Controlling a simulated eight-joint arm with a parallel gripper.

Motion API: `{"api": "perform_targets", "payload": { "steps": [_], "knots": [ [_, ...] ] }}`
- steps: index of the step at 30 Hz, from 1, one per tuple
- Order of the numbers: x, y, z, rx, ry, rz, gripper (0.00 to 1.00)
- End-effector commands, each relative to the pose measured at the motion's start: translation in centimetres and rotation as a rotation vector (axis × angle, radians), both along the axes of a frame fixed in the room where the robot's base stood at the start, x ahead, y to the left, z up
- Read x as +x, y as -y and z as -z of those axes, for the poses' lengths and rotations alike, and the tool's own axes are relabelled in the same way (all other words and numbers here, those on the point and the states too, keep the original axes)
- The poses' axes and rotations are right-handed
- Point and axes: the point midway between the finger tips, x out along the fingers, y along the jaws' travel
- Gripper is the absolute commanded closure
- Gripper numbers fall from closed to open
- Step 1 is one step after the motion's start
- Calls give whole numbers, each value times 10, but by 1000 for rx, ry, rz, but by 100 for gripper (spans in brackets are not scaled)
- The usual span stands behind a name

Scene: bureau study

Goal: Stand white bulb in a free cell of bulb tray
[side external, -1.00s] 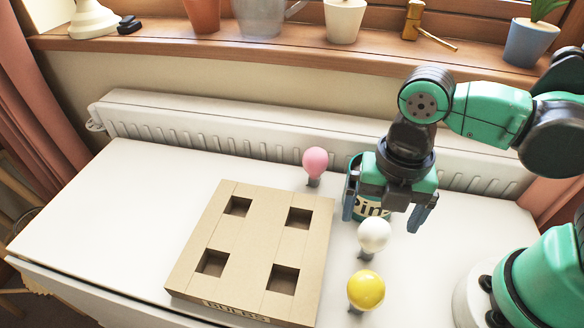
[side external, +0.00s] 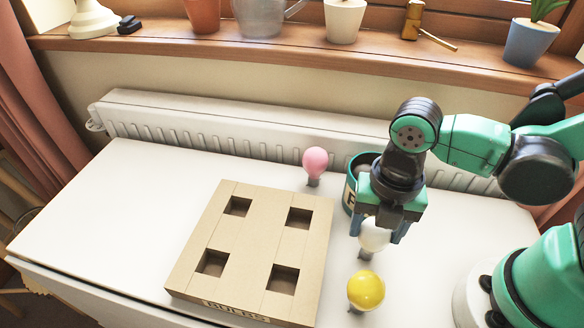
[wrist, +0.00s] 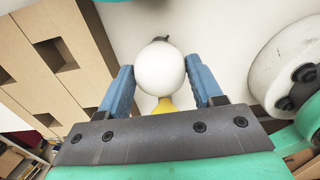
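The white bulb (side external: 373,238) stands upright on the white table, to the right of the bulb tray. My gripper (side external: 379,233) is over it with fingers pointing down, one on each side of the globe. In the wrist view the white bulb (wrist: 160,69) sits between the two blue fingers of my gripper (wrist: 160,88), with a small gap visible on each side, so the gripper is open. The bulb tray (side external: 255,225) is a light wooden block with several square cells, all empty. It also shows in the wrist view (wrist: 83,30).
A yellow bulb (side external: 366,290) stands just in front of the white one. A pink bulb (side external: 315,162) stands behind the tray. A dark green pot (side external: 351,188) with lettering is close behind my gripper. A white radiator (side external: 250,130) runs along the back.

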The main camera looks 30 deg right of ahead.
Motion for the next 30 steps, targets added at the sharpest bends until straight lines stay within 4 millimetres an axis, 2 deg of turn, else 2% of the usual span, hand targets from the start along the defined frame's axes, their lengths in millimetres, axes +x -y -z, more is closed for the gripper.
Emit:
{"api": "perform_targets", "payload": {
  "steps": [11,30],
  "knots": [
    [0,0,-1,0,0,0,78],
    [0,0,-42,0,0,0,78]
  ]
}}
